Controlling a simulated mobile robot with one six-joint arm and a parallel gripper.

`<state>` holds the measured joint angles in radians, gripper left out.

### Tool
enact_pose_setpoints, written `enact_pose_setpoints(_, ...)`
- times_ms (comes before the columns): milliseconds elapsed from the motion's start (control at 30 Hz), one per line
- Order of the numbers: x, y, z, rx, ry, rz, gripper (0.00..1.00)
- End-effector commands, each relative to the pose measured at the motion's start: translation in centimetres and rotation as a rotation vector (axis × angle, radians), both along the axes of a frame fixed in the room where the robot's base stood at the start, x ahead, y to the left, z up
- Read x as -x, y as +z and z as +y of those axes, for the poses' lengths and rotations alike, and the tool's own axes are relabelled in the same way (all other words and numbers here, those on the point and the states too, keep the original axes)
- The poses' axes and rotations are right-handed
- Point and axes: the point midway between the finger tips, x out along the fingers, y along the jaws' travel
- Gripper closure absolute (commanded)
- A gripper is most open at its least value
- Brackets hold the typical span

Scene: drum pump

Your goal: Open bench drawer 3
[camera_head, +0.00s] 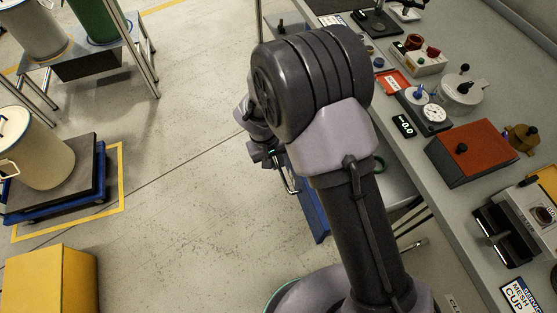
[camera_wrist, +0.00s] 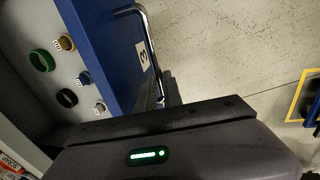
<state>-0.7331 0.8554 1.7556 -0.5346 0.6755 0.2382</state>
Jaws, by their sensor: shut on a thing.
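Bench drawer 3 (camera_wrist: 105,45) has a blue front with a white "3" label. It stands pulled out, and its grey inside shows in the wrist view. The blue front also shows in the head view (camera_head: 312,208), partly behind my arm. A curved metal bar handle (camera_wrist: 150,48) is fixed to the front. My gripper (camera_wrist: 162,106) is at the lower end of this handle and shut on it; the dark gripper body hides the contact. In the head view my arm covers most of the gripper.
Inside the drawer lie a green ring (camera_wrist: 41,61), a black ring (camera_wrist: 67,98) and small fittings. The bench top (camera_head: 385,100) above carries instruments and an orange-topped box (camera_head: 478,150). Floor (camera_head: 185,165) left of the drawer is clear. A yellow cabinet (camera_head: 50,280) stands lower left.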

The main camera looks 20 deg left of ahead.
Motion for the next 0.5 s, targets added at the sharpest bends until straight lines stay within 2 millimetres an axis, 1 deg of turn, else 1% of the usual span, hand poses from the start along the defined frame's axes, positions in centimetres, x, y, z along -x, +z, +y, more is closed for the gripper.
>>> enact_pose_setpoints(67, -0.01, -0.02, -0.01, 0.000, 0.000, 0.000, 1.00)
enact_pose_setpoints(100, -0.01, -0.02, -0.01, 0.000, 0.000, 0.000, 0.85)
enact_pose_setpoints(133, -0.02, -0.02, -0.01, 0.000, 0.000, 0.000, 0.80)
enact_pose_setpoints(400, -0.03, 0.03, -0.01, 0.000, 0.000, 0.000, 0.80)
enact_pose_setpoints(467, -0.01, 0.38, 0.05, -0.001, 0.000, -0.001, 0.80)
enact_pose_setpoints(500, 0.03, 0.93, 0.14, -0.001, 0.000, -0.002, 0.80)
